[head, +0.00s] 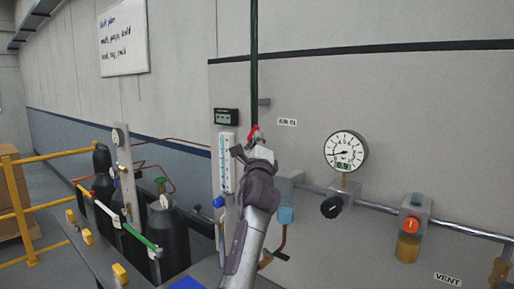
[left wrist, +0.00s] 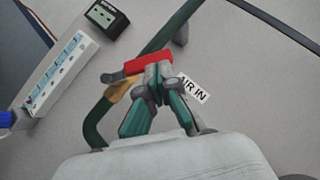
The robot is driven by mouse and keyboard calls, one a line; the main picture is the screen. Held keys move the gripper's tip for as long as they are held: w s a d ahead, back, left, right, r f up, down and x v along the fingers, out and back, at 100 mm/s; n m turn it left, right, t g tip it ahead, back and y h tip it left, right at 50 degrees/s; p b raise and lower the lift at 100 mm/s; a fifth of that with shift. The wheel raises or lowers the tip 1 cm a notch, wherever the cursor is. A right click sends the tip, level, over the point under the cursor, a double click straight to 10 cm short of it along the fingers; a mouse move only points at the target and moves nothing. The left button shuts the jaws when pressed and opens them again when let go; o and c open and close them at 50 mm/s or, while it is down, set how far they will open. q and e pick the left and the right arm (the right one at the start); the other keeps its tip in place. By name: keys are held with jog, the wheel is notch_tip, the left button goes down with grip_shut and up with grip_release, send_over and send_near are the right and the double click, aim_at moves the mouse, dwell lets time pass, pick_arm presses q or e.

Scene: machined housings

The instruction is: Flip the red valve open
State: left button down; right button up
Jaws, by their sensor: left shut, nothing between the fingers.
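The red valve handle (left wrist: 148,66) sits on a brass valve body (left wrist: 118,92) in a dark green pipe on the wall panel. In the left wrist view the handle lies across the picture, just beyond my fingertips. In the head view only a small red part of the handle (head: 254,130) shows above my gripper. My left gripper (head: 258,148) is shut and empty, its tips at the handle's right end in the left wrist view (left wrist: 158,76). I cannot tell whether they touch. My right gripper is not in view.
A white "AIR IN" label (left wrist: 192,88) is right of the valve. A flowmeter (head: 227,162) and a small display (head: 226,116) are on its left. Gas cylinders (head: 167,232) stand at lower left.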

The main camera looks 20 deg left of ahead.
pick_arm(q)
jog(key=shift+w+a+r+n+p, duration=0.15)
jog(key=shift+a+r+p, duration=0.15)
jog(key=shift+r, duration=0.15)
jog(key=shift+s+a+r+n+p, duration=0.1)
jog(key=shift+a+r+n+p, duration=0.1)
jog(key=shift+r+p, duration=0.15)
jog(key=shift+w+a+r+n+g+y+p, duration=0.25)
jog(key=shift+a+n+g+y+p, duration=0.25)
jog(key=shift+g, duration=0.2)
jog(key=shift+w+a+r+h+p, duration=0.3)
jog(key=shift+a+p, duration=0.15)
jog(key=shift+p, duration=0.15)
jog(key=shift+f, duration=0.1)
